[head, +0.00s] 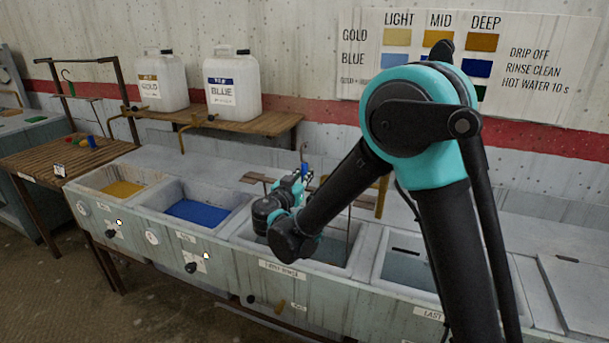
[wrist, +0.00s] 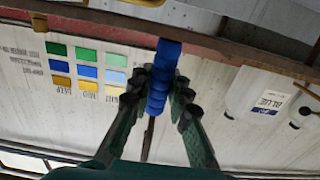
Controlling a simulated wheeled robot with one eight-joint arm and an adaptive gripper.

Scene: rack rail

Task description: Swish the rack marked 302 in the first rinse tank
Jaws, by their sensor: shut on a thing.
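My gripper (head: 298,181) is above the back part of the first rinse tank (head: 282,267), whose front label is partly readable. In the wrist view my gripper (wrist: 160,88) has its two dark fingers shut on a ribbed blue handle (wrist: 164,62). A small bit of the blue handle (head: 308,176) also shows in the head view beside the fingers. A thin dark rod runs on from the handle in the wrist view. The rest of the rack and any number 302 are hidden, so I cannot tell how deep it hangs.
Left of the first rinse tank are a blue tank (head: 197,211) and a gold tank (head: 122,188). Another tank (head: 408,268) is to the right. A wooden shelf (head: 222,124) with two white jugs stands behind. A slatted side table (head: 60,160) is far left.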

